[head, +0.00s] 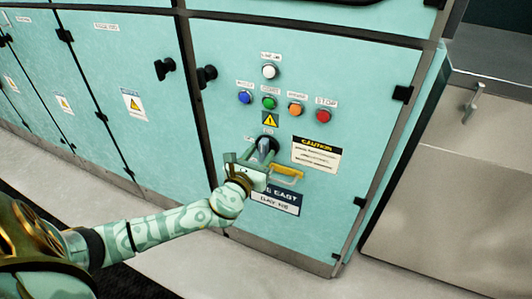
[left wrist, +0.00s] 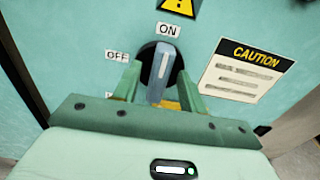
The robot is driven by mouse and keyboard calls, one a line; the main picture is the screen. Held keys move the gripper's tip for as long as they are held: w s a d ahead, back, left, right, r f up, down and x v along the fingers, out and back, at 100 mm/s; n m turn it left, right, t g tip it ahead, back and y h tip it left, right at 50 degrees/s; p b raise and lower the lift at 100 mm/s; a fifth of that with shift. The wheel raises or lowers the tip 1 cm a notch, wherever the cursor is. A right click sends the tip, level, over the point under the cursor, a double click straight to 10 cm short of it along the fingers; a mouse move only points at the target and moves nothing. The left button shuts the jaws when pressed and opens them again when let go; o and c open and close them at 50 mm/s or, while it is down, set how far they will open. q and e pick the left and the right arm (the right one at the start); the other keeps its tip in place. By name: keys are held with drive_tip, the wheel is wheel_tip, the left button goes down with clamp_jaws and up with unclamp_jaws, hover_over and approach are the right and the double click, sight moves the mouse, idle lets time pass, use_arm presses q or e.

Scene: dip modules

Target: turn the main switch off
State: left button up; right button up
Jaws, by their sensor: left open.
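The main switch has a grey-blue handle (left wrist: 163,70) on a round black plate (left wrist: 146,56). In the left wrist view the handle stands nearly upright, pointing at the ON label (left wrist: 167,30). The OFF label (left wrist: 117,56) is to its left. In the head view the switch (head: 268,144) is partly hidden by my left gripper (head: 253,166). In the left wrist view the left gripper (left wrist: 159,68) is open, with one finger on each side of the handle. I cannot tell whether either finger touches it. My right gripper is not in view.
Above the switch are blue (head: 245,97), green (head: 269,102), orange (head: 295,109), red (head: 323,116) and white (head: 270,71) buttons. A yellow bar (head: 289,174) is just below right of the switch. A caution sign (head: 317,154) is on the right. Black door knobs (head: 206,75) are up left.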

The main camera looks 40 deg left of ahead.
use_arm(q)
drive_tip(key=shift+x, duration=1.3)
clamp_jaws()
